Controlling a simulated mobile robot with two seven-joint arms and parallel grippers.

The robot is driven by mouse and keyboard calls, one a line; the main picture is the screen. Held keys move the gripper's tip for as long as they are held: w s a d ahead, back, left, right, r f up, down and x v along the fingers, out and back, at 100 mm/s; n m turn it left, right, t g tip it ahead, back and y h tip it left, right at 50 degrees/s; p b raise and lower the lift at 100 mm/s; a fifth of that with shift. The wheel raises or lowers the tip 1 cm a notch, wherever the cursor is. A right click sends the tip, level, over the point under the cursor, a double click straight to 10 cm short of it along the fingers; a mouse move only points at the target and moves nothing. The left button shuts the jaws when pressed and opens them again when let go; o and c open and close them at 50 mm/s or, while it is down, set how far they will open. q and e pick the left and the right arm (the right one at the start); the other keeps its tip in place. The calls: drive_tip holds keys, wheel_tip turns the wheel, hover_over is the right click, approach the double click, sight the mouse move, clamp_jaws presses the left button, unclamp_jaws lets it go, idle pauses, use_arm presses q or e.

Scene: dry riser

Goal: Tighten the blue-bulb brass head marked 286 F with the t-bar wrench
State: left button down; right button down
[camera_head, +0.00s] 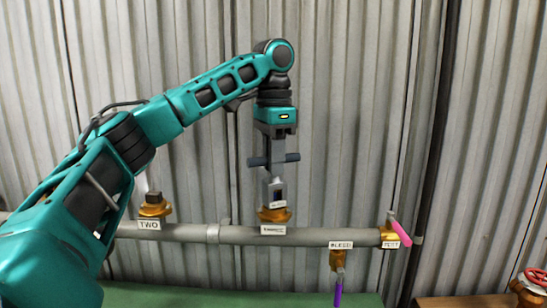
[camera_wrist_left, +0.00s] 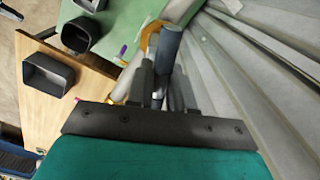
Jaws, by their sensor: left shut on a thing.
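My left gripper (camera_head: 274,150) points straight down and is shut on the t-bar wrench (camera_head: 259,161), gripping the middle of its dark crossbar. The wrench's shaft hangs upright over a brass head (camera_head: 275,214) on the grey pipe. Its lower end meets or nearly meets that head; I cannot tell whether it is seated. Another brass head (camera_head: 154,208), above a plate reading TWO, stands to the left. The left wrist view shows the wrench (camera_wrist_left: 168,48) between my fingers.
The grey pipe (camera_head: 190,233) runs along a corrugated wall. To the right are a purple-handled bleed valve (camera_head: 338,262) and a pink-handled test valve (camera_head: 391,235). A green surface (camera_head: 200,297) lies below.

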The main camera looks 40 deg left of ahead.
use_arm(q)
drive_tip(key=shift+m, duration=1.2)
drive_tip(key=shift+n, duration=0.6)
drive_tip(key=shift+r, duration=2.75)
drive_tip(key=shift+r, duration=2)
